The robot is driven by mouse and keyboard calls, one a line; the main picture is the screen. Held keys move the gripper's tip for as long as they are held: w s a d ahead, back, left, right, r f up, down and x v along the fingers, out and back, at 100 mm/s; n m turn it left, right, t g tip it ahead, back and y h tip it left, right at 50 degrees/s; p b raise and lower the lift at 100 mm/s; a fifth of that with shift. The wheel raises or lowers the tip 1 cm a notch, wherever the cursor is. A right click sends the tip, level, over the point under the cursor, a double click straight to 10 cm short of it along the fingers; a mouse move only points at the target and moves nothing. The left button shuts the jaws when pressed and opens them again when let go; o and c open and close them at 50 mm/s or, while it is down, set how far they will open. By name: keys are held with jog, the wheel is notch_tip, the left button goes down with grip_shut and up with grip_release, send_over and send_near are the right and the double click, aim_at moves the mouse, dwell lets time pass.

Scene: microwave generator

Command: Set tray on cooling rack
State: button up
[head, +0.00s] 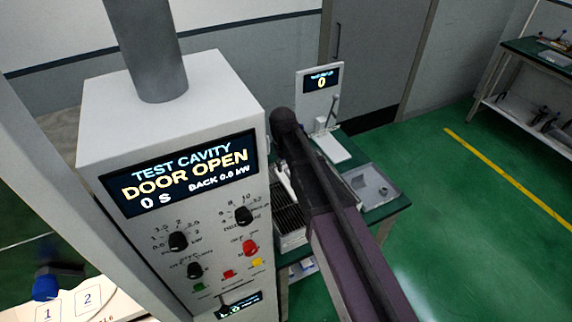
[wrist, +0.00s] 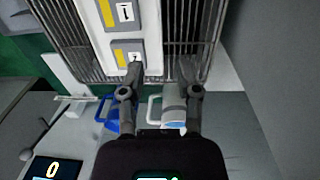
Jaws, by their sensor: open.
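In the wrist view a pale tray (wrist: 153,40) lies over the dark wire cooling rack (wrist: 188,30), with slats showing on both sides of it. Two yellow-and-white cards, numbered 1 and 2, lie on it. My gripper (wrist: 158,72) is open, with its fingertips at the near end of the tray, one toward each side; whether they touch it I cannot tell. A blue mug (wrist: 110,112) and a grey mug (wrist: 173,113) show close to the fingers, partly hidden. In the head view the rack (head: 289,215) shows partly, and my arm hides the gripper.
The white test cavity cabinet (head: 175,130) reads DOOR OPEN and stands close left of my arm. A scale (head: 329,150) with a display reading 0 and a grey bin (head: 375,188) stand beyond the arm. The green floor (head: 470,230) at right is clear.

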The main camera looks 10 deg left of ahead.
dwell(0.8)
jog(key=s+d+m, duration=0.2)
jog(key=s+d, duration=0.2)
jog(key=d, duration=0.5)
jog(key=s+d+m, duration=0.2)
jog(key=s+d, duration=0.3)
jog(key=d, duration=0.4)
jog(key=s+d+m, duration=0.2)
jog(key=s+d, duration=0.2)
jog(key=d, duration=0.5)
jog(key=shift+s+m, duration=0.35)
jog(key=shift+m, duration=0.05)
dwell(0.5)
